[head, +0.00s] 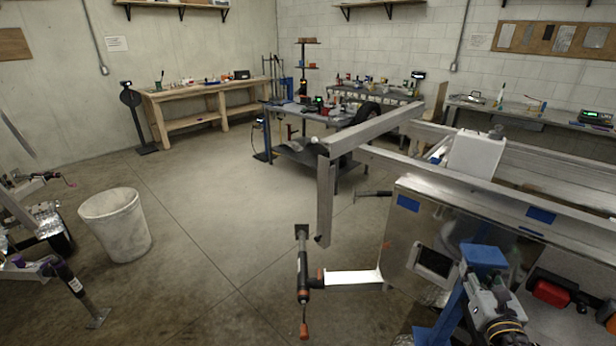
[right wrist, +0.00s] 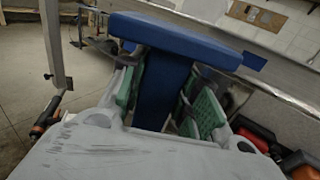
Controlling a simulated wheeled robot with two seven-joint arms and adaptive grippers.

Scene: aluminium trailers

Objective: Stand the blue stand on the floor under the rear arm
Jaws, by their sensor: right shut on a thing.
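The blue stand has a flat top plate (head: 486,256) and a post running down to a base (head: 430,336) at the bottom of the head view. My right gripper (head: 468,280) is shut on its post just below the top plate. In the right wrist view the green finger pads (right wrist: 165,95) lie on both sides of the blue post, under the blue plate (right wrist: 175,36). Whether the base touches the floor is unclear. A short bright metal arm (head: 352,279) sticks out low, left of the stand; I cannot tell whether it is the rear arm. My left gripper is out of view.
An aluminium trailer frame (head: 375,130) fills the right side, with a metal box panel (head: 415,225) close to the stand. A black and orange jack (head: 303,270) stands at the short arm's end. A white bin (head: 116,225) is at left. The middle floor is clear.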

